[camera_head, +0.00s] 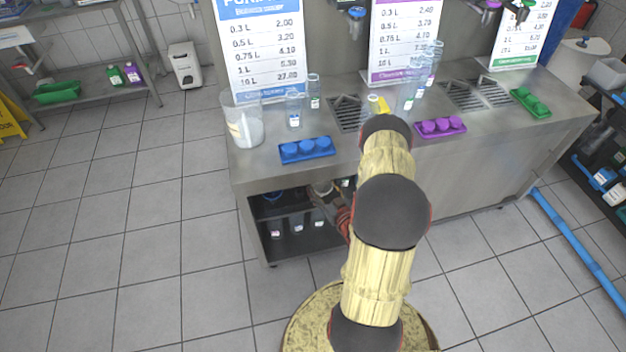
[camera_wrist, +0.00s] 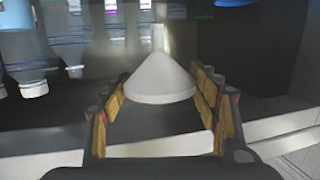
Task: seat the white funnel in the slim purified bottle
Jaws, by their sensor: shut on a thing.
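The white funnel (camera_wrist: 160,80) is between the two fingers of my gripper (camera_wrist: 160,112) in the wrist view. Its spout points up in that picture, where the bottles appear upside down. Clear bottles with pale labels stand on the counter by the blue price board: a wider one (camera_head: 294,112) and a slimmer one (camera_head: 314,92). I cannot tell for certain which is the slim purified bottle.
The steel counter (camera_head: 262,168) overhangs the open cabinet, which holds several bottles (camera_head: 297,224). On the counter are a large clear jug (camera_head: 243,120), a blue cap tray (camera_head: 307,149) and a purple cap tray (camera_head: 440,126).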

